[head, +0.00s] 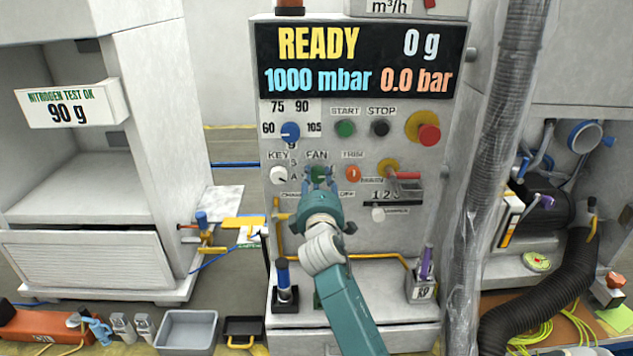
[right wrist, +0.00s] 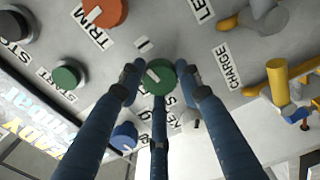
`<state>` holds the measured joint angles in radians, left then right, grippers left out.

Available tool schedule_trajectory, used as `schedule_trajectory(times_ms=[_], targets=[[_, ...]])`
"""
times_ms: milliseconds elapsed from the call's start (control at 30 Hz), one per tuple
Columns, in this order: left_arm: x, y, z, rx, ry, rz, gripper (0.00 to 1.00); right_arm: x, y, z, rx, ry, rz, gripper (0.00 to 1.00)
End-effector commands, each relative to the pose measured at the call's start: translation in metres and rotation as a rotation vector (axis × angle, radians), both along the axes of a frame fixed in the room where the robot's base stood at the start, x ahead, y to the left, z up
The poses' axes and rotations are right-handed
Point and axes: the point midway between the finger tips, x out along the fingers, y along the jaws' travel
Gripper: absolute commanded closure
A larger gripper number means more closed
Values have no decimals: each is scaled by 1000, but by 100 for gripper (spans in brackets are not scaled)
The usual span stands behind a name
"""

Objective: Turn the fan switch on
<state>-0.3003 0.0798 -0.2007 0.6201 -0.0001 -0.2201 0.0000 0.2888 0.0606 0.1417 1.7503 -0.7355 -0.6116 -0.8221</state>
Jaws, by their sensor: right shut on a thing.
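The fan switch is a green round knob below the FAN label on the grey control panel, seen in the head view (head: 318,174) and in the right wrist view (right wrist: 160,80). A pale pointer mark shows on its face in the wrist view. My right gripper (head: 319,184) reaches up to the panel from below. Its three blue fingers (right wrist: 161,88) are closed around the green knob. In the head view the fingers partly hide the knob. My left gripper is not in view.
Close by on the panel are the white KEY knob (head: 279,175), the orange TRIM knob (head: 352,173), a red-handled valve (head: 405,175) and a blue dial (head: 290,132). The display (head: 358,60) reads READY. A clear ribbed hose (head: 483,170) hangs at the right.

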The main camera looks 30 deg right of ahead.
Motion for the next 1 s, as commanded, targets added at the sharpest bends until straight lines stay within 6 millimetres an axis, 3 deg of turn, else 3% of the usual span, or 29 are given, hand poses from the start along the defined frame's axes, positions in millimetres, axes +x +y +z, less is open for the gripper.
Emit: schedule_trajectory(times_ms=[800, 833, 900, 1000], targets=[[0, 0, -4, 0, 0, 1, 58, -2, -5, 1, 99, -63, -10, 92], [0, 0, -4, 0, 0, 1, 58, -2, -5, 1, 98, -62, -10, 62], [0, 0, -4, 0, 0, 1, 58, -2, -5, 0, 98, -61, -10, 48], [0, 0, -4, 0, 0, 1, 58, -1, -3, 0, 100, -61, -7, 48]])
